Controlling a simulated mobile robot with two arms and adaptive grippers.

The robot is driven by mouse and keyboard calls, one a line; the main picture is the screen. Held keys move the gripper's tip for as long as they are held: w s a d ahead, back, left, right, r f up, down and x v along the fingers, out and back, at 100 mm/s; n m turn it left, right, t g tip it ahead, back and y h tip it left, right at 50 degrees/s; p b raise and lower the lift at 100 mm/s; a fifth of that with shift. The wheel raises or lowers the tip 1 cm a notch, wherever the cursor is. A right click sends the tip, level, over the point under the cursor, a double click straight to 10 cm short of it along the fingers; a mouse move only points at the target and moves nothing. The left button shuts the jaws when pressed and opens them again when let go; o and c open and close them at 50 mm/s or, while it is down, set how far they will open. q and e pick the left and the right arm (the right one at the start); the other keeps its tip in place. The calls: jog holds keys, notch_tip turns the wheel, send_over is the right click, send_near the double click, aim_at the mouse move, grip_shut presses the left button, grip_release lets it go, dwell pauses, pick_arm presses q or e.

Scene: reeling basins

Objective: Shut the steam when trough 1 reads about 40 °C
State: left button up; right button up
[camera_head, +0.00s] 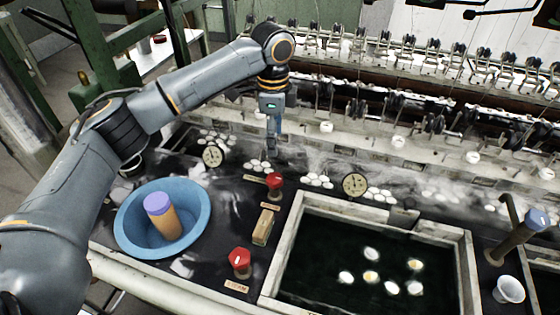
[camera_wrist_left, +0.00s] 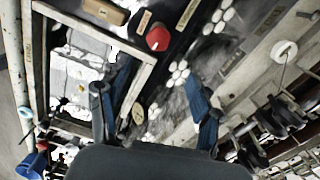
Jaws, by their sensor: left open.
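A red knob (camera_head: 240,260) stands on the dark bench beside a tag that seems to read STEAM (camera_head: 236,286). A second red knob (camera_head: 275,183) is farther back; one red knob shows in the wrist view (camera_wrist_left: 158,39). Round dials stand at the left (camera_head: 213,156) and behind the basin (camera_head: 354,184); their readings are too small to tell. The basin (camera_head: 467,262) holds dark water with several floating cocoons. My left gripper (camera_head: 272,147) hangs behind the rear red knob, apart from it. Its fingers (camera_wrist_left: 155,105) are open and empty. My right gripper is out of view.
A blue bowl (camera_head: 125,225) holding an orange, purple-topped cylinder (camera_head: 163,216) stands at left. A wooden block (camera_head: 265,226) lies between the knobs. A blue-topped post (camera_head: 515,238) and white cup (camera_head: 509,289) are at right. Reeling machinery with spools and steam spans the back.

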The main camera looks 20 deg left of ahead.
aim_at(275, 177)
pick_arm(q)
jog(key=f+p, duration=0.1)
jog(key=f, duration=0.5)
jog(key=f+p, duration=0.1)
jog(key=f, duration=0.5)
jog(key=shift+s+f, duration=0.2)
jog(key=shift+f, duration=0.45)
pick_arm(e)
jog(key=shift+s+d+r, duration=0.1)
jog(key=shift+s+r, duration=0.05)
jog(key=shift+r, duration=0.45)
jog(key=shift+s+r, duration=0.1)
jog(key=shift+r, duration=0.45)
pick_arm(q)
jog(key=shift+c, duration=0.3)
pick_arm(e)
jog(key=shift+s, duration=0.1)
pick_arm(q)
jog(key=c, duration=1.1)
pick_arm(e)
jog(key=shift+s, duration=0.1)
